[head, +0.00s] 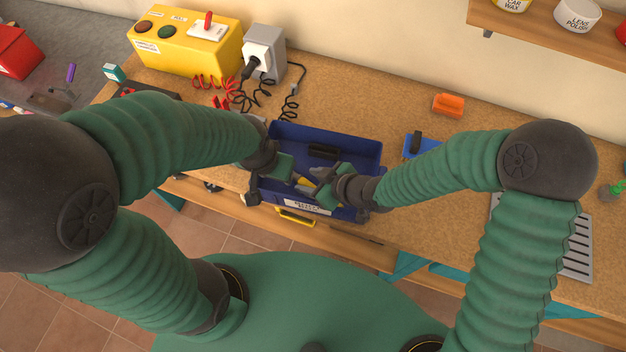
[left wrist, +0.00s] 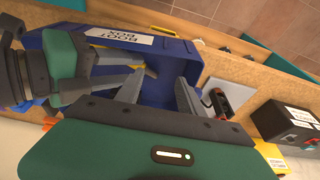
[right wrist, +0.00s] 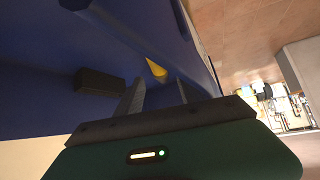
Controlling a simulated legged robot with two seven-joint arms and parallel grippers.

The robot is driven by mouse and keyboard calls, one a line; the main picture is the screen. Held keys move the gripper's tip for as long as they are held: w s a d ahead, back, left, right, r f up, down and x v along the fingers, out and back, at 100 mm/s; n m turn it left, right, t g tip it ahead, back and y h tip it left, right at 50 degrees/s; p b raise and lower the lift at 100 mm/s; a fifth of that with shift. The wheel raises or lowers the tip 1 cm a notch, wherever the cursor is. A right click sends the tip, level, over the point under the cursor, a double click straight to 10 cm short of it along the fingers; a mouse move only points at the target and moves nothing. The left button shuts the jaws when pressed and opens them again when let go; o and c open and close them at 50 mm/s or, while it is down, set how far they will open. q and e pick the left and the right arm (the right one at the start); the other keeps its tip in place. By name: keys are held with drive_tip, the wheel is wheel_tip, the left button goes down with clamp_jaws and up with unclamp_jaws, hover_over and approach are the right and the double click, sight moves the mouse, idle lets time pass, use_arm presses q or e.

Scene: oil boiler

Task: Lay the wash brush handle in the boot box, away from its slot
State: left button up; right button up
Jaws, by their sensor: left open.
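The blue boot box (head: 362,152) stands on the bench, its label (left wrist: 125,38) clear in the left wrist view. A yellow piece (head: 304,183), perhaps part of the wash brush handle, shows low in it between my grippers. It also shows as a yellow tip (right wrist: 157,69) beyond my right fingers; the rest of it is hidden or unclear. My right gripper (head: 312,183) is open, fingers spread, reaching into the box. My left gripper (left wrist: 161,78) is open at the box's left part, close to the right gripper, nothing clearly between its fingers.
A black block (head: 322,151) sits at the box's far wall. A yellow control box (head: 188,42) and grey socket box (head: 265,50) with cables stand behind left. An orange object (head: 448,104) lies behind right. A shelf (head: 550,40) hangs above. Bench right of the box is partly clear.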

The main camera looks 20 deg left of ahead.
use_arm(q)
drive_tip(key=shift+f, duration=0.15)
use_arm(e)
drive_tip(key=shift+s+d+f, duration=0.2)
drive_tip(key=shift+s+f, duration=0.2)
drive_tip(key=shift+f, duration=0.2)
drive_tip(key=r, duration=0.1)
drive_tip(key=d+r+p, duration=0.1)
drive_tip(key=r, duration=0.1)
drive_tip(key=d+r+p, duration=0.1)
drive_tip(key=r, duration=0.1)
drive_tip(key=shift+w+d, duration=0.1)
drive_tip(key=shift+w, duration=0.05)
use_arm(q)
drive_tip(key=shift+w+a+r+p, duration=0.2)
drive_tip(key=shift+r+p, duration=0.6)
drive_tip(key=shift+r, duration=0.35)
drive_tip(key=shift+w+a+r+p, duration=0.1)
drive_tip(key=shift+w+r+p, duration=0.1)
drive_tip(key=shift+r+p, duration=0.75)
use_arm(e)
drive_tip(key=v, duration=0.7)
drive_tip(key=shift+d, duration=0.35)
use_arm(q)
drive_tip(key=shift+a+r, duration=0.15)
drive_tip(key=shift+a, duration=0.15)
use_arm(e)
drive_tip(key=shift+a, duration=0.35)
